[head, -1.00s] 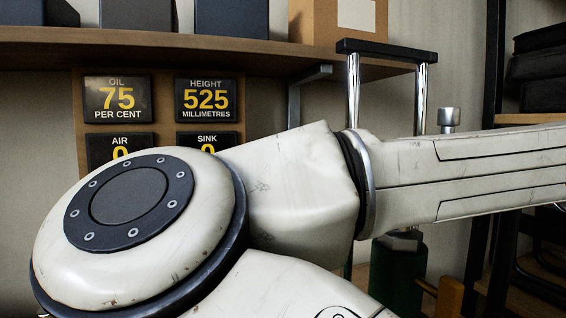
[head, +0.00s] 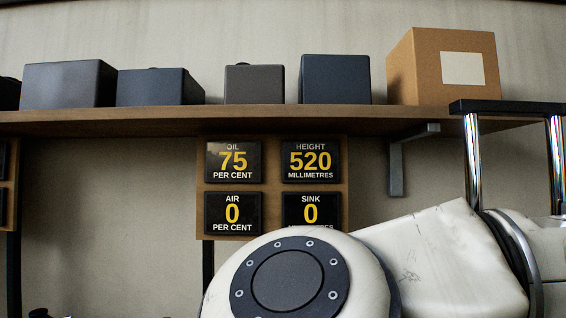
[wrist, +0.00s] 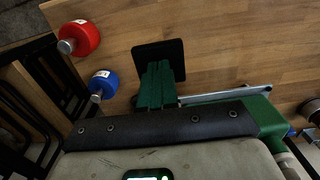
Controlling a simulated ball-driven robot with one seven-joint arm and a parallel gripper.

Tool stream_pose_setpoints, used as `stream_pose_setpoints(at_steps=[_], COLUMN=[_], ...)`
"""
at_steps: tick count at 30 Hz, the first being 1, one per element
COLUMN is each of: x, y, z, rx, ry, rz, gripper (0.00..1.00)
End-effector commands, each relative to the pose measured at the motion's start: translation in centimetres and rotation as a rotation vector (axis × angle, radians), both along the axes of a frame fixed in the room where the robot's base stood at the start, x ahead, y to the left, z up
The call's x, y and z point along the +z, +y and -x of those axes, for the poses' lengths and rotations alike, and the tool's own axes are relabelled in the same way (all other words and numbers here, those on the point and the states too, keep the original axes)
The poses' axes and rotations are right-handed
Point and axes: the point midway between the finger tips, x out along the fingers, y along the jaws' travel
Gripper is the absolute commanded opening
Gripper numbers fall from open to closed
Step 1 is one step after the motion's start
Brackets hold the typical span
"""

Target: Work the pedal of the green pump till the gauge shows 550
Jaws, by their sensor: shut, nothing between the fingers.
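The gauge panel shows in the head view. Its HEIGHT display (head: 310,162) reads 520 millimetres. My gripper (wrist: 156,70) shows in the wrist view as two green fingers side by side, shut with no gap. The fingertips overlap a flat black pad (wrist: 174,50), which looks like the pedal; I cannot tell whether they touch it. A chrome lever (wrist: 225,95) runs from near the pad to the green pump (wrist: 266,118) at the right, partly hidden by my gripper's body. The pump is not visible in the head view now.
Other displays read OIL 75 (head: 233,162), AIR 0 (head: 232,211) and SINK 0 (head: 311,210). A shelf (head: 200,121) holds dark boxes and a cardboard box (head: 440,75). Red (wrist: 82,38) and blue (wrist: 104,84) round objects stand left of the pad, above a wooden floor (wrist: 235,45).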

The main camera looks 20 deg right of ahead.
Motion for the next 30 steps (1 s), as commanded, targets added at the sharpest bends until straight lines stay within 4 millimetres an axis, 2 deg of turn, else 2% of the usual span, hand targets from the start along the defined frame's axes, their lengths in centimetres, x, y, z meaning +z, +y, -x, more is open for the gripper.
stream_pose_setpoints(at_steps=[5, 16, 23, 30], x=[-1.4, -6.0, -3.9, -0.4], y=[0.0, -0.2, -0.1, -0.1], z=[-0.1, -0.7, -0.5, -0.1], rx=[0.0, 0.0, -0.001, -0.001], ry=[0.001, 0.001, 0.0, -0.001], rz=[0.0, 0.0, 0.0, 0.0], gripper=[0.0, 0.0, 0.0, 0.0])
